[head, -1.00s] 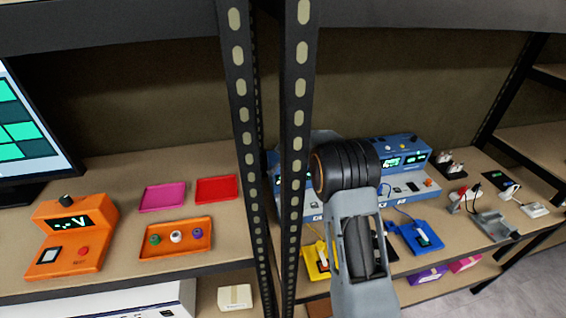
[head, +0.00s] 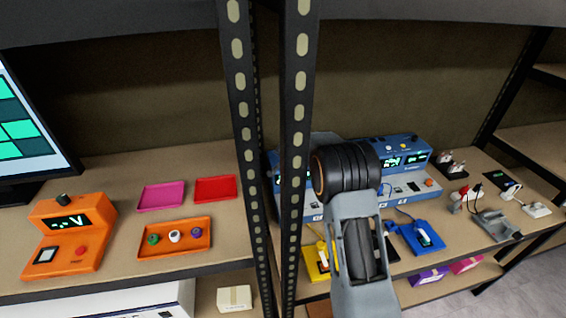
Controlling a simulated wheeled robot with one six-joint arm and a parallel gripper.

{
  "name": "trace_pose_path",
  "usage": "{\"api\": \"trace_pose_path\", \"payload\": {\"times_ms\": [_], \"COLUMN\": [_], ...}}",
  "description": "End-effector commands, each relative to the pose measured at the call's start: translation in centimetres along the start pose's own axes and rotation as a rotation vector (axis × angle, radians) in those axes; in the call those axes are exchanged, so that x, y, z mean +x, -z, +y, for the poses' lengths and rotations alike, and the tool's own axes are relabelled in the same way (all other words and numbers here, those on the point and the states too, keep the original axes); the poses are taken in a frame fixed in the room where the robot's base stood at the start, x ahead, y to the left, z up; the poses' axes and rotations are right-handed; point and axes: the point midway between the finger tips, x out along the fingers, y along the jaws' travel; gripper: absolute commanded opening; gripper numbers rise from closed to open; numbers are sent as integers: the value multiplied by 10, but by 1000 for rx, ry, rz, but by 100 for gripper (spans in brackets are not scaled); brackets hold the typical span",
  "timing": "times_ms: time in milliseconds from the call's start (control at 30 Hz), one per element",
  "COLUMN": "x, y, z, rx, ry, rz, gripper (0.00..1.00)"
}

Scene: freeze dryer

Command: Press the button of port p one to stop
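A long blue machine (head: 413,181) stands on the right-hand shelf, with lit displays (head: 391,161), small knobs on top and an orange button (head: 429,182) at its right end. My arm covers its middle, and a black post covers part of its left side. I cannot read the port labels, so I cannot tell which part is port p one or its button. My gripper does not show; only my grey and black arm links are in view, in front of the machine.
Yellow and blue trays (head: 424,237) lie before the machine, with cables running to it. Two black perforated posts (head: 297,120) stand left of my arm. The left shelf holds an orange device (head: 70,235), coloured trays (head: 161,196) and a monitor (head: 25,130).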

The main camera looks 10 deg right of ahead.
Motion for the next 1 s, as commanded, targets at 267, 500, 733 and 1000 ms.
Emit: {"api": "trace_pose_path", "payload": {"times_ms": [267,500,733,1000], "x": [1,1,-4,-6], "y": [-1,-1,3,4], "z": [1,1,-3,-4], "rx": [0,0,0,0], "ry": [0,0,0,0], "rz": [0,0,0,0], "gripper": [0,0,0,0]}}
